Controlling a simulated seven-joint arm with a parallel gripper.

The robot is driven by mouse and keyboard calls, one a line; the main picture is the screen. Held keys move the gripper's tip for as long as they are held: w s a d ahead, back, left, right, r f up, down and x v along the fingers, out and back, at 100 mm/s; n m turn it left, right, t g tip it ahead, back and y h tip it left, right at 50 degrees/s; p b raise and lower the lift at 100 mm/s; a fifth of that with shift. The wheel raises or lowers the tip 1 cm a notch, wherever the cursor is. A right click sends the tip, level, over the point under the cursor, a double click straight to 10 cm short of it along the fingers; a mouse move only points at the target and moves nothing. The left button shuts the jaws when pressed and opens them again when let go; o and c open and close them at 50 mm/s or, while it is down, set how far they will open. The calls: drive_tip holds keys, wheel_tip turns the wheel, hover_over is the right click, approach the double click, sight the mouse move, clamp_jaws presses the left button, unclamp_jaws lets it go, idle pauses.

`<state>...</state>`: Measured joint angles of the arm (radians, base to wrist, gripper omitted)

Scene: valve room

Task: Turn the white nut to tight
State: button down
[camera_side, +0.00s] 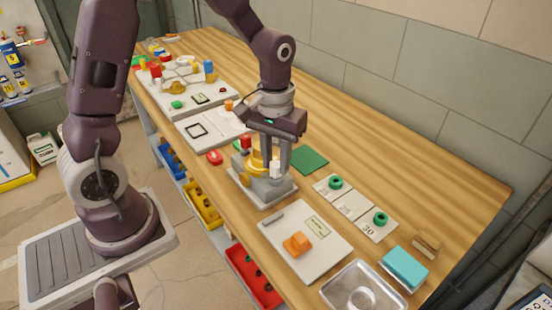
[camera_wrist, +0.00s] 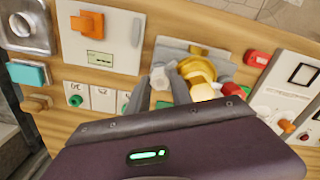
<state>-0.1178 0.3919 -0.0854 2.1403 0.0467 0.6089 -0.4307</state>
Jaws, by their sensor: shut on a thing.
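The white nut (camera_side: 275,169) is on the right part of a grey fixture (camera_side: 266,194) near the middle of the bench. In the wrist view the nut (camera_wrist: 160,74) shows between my two fingertips, next to a brass-yellow round part (camera_wrist: 199,70). My gripper (camera_side: 277,164) points down from above and is shut on the nut. In the wrist view my gripper (camera_wrist: 161,83) has one finger on each side of it. Part of the nut is hidden by the fingers. No tight mark is readable in either view.
A red-topped part (camera_side: 246,142) stands close to my fingers on the fixture. A panel with an orange block (camera_side: 297,243), a metal tray (camera_side: 362,291) and a teal block (camera_side: 405,268) are in front.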

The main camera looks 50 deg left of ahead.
drive_tip(key=m, duration=0.5)
drive_tip(key=shift+m, duration=2.6)
drive_tip(key=c, duration=1.1)
unclamp_jaws()
